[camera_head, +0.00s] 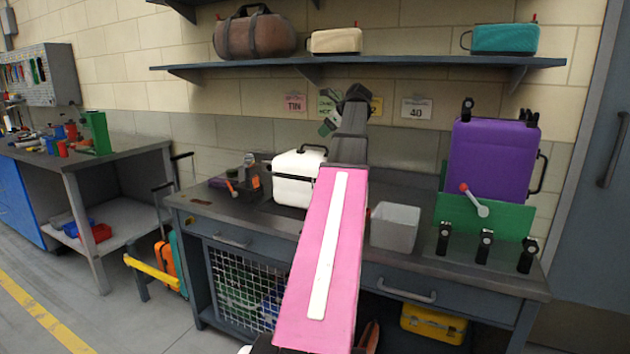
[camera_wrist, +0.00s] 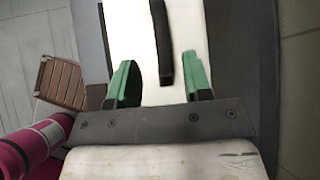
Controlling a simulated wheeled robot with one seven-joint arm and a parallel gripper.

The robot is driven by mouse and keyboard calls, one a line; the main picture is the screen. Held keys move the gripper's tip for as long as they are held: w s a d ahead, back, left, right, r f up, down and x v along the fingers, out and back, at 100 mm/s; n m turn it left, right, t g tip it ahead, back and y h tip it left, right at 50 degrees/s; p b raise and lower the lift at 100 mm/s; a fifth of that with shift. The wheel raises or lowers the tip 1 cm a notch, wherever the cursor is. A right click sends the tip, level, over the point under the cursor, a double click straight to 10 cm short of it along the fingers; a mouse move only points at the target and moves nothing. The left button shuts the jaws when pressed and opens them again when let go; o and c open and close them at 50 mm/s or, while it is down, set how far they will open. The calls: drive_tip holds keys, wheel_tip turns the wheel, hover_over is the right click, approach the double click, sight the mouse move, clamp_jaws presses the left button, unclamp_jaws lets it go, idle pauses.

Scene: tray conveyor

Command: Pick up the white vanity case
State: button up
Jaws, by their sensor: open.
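The white vanity case (camera_head: 293,192) stands on the grey workbench in the head view, with a dark handle (camera_head: 312,148) on top. My pink arm covers part of the view to its right. In the wrist view the white case (camera_wrist: 135,30) shows ahead of my gripper (camera_wrist: 160,72), with its dark handle (camera_wrist: 163,40) running between the two green fingers. The fingers are apart and nothing is held between them. I cannot tell whether the fingers touch the case.
A grey open bin (camera_head: 393,232) stands right of my arm. A purple case (camera_head: 493,165) stands in a green holder further right. Dark tools (camera_head: 251,175) are left of the white case. A shelf (camera_head: 400,62) above holds a brown bag, a cream case and a teal case.

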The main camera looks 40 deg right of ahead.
sight(314, 145)
drive_tip(key=x, duration=0.4)
drive_tip(key=shift+w+f, duration=0.1)
drive_tip(key=shift+f, duration=0.05)
drive_tip(key=shift+d+f+x, duration=0.1)
drive_tip(key=shift+f+x, duration=0.05)
drive_tip(key=shift+x, duration=1.15)
drive_tip(key=shift+d+f+x, duration=0.1)
drive_tip(key=shift+d+x, duration=0.05)
drive_tip(key=shift+x, duration=1.2)
drive_tip(key=shift+s, duration=0.25)
clamp_jaws()
drive_tip(key=shift+r, duration=0.1)
